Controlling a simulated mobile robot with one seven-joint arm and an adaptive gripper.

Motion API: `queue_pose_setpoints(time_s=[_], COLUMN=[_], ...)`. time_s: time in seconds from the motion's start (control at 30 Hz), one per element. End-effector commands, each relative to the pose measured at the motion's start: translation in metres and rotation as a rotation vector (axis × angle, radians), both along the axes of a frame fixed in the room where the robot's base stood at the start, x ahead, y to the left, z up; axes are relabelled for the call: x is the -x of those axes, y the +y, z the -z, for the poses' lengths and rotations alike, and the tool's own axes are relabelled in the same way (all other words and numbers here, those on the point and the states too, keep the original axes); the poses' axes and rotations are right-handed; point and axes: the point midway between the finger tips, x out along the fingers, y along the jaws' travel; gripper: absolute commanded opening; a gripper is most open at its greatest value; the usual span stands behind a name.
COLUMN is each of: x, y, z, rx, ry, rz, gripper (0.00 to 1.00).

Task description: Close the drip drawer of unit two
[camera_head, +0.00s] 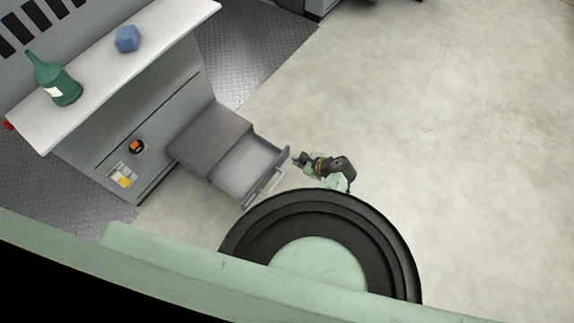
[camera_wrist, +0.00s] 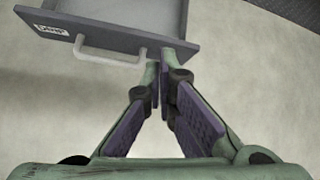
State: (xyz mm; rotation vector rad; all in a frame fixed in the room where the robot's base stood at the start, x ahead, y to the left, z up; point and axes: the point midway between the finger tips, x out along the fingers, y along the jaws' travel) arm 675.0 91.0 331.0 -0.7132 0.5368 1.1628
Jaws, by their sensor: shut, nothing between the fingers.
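The drip drawer (camera_head: 248,166) is a grey tray sticking out of the lower part of a grey unit (camera_head: 150,110). It is pulled out toward my base, and its inside looks empty. In the wrist view, its front panel (camera_wrist: 120,32) carries a small label and a pale bar handle (camera_wrist: 95,52). The handle also shows in the head view (camera_head: 264,192). My gripper (camera_head: 298,159) is shut and empty, at the right end of the drawer front. In the wrist view, the fingertips (camera_wrist: 165,56) overlap the panel's lower right edge, right of the handle; I cannot tell whether they touch it.
A green bottle (camera_head: 58,82) and a blue block (camera_head: 127,39) stand on the white shelf (camera_head: 160,35) above the drawer. Buttons and an orange-black knob (camera_head: 137,146) are on the unit's face. The pale floor (camera_head: 430,120) to the right is clear.

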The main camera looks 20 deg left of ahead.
Motion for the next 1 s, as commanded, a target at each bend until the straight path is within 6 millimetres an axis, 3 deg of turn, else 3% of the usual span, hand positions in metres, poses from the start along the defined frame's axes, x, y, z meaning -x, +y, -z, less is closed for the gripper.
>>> queue_pose_setpoints(time_s=[0.03,0.1,0.23,0.8,1.0], x=[0.021,0.041,0.054,0.032,0.022], y=[-0.011,-0.02,-0.023,0.037,0.064], z=[0.015,0.028,0.04,0.109,0.109], rx=[-0.033,-0.07,-0.096,-0.094,-0.093], ry=[0.081,0.157,0.213,0.208,0.206], rz=[0.042,0.084,0.114,0.108,0.108], gripper=[0.0,0.0,0.0,0.0,0.0])
